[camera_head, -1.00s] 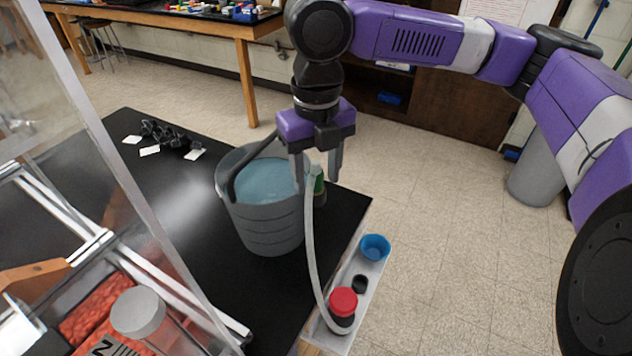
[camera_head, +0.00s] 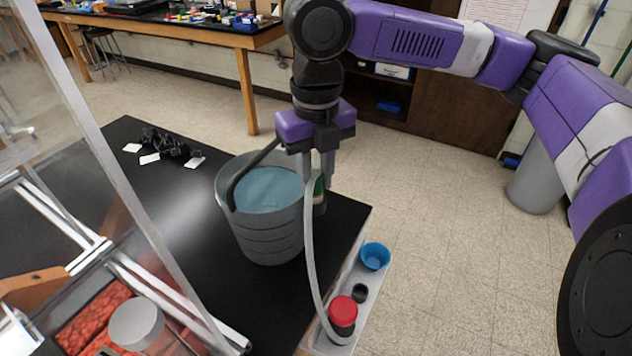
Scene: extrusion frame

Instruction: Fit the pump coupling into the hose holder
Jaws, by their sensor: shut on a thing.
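My gripper (camera_head: 317,178) points down just right of the grey bucket, at about the height of its rim. Its fingers are close together, shut on the upper end of a pale grey hose (camera_head: 311,245), where the pump coupling appears to be; the fingers hide most of it. The hose hangs down to a red-capped dark bottle (camera_head: 343,311) on a narrow grey tray (camera_head: 377,277). The tray also carries a black round piece (camera_head: 360,293) and a blue cup (camera_head: 375,256). I cannot tell for sure which piece is the hose holder.
The grey bucket (camera_head: 268,238) of bluish water stands on the black table (camera_head: 185,235). A dark, green-marked object (camera_head: 318,190) is partly hidden behind my fingers. Black clips (camera_head: 172,143) and white cards lie at the back left. A clear panel and metal frame (camera_head: 120,180) fill the left.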

